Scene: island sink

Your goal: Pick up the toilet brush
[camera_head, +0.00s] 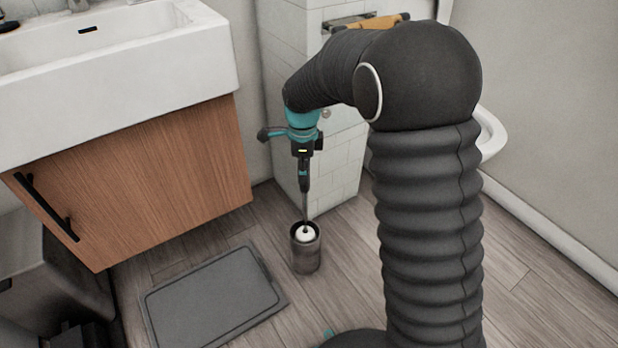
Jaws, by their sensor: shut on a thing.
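The toilet brush (305,233) stands in a dark grey cylindrical holder (306,258) on the wooden floor. Its white head shows at the holder's open mouth, and a thin dark handle rises from it. My gripper (304,184) points down above the holder and is shut on the upper part of the handle. The brush head appears still inside or at the rim of the holder. The fingers are small in this view, and their exact contact with the handle is hard to make out.
A white sink (110,75) over a wooden cabinet (140,175) is at the left. A grey mat (212,298) lies left of the holder. A white tiled partition (338,172) stands close behind the holder. Part of a white toilet (490,132) shows behind my arm.

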